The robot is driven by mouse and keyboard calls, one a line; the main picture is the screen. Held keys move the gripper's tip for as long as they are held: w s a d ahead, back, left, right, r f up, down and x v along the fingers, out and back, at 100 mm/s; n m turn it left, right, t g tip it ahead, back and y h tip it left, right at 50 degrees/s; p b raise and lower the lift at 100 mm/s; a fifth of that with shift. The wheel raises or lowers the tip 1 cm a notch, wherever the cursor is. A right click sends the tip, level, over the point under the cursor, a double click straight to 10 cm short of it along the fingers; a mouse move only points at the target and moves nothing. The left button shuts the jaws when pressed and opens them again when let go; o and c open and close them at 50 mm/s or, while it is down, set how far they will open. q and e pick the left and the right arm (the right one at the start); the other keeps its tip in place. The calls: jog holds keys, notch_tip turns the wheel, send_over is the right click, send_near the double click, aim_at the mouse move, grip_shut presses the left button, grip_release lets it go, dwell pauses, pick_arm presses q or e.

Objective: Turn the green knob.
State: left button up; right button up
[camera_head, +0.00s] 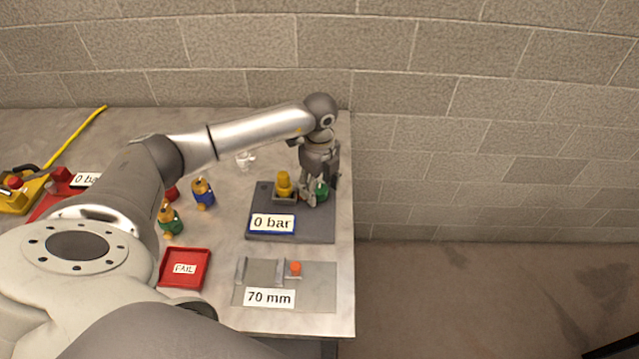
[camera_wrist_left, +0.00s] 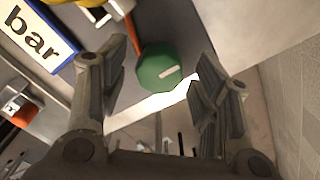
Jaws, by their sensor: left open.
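The green knob (camera_head: 321,190) is on the right side of a dark grey block with a "0 bar" display, near the table's right end. In the left wrist view the round green knob (camera_wrist_left: 161,67) has a pale mark on its face. My left gripper (camera_head: 308,198) is at the knob from above. In the left wrist view its two fingers (camera_wrist_left: 160,85) are spread apart, one on each side of the knob, with visible gaps. Nothing is held. My right gripper is not in view.
A yellow fitting (camera_head: 284,184) stands left of the knob on the grey block (camera_head: 315,228). A red FAIL tray (camera_head: 204,262) and a 70 mm plate (camera_head: 322,296) lie nearer. Green-and-yellow (camera_head: 170,221) and blue-and-yellow (camera_head: 203,192) parts stand left. A block wall is behind.

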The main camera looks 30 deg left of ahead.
pick_arm(q)
jog(key=shift+f, duration=0.2)
jog(key=shift+c, duration=0.3)
jog(key=c, duration=1)
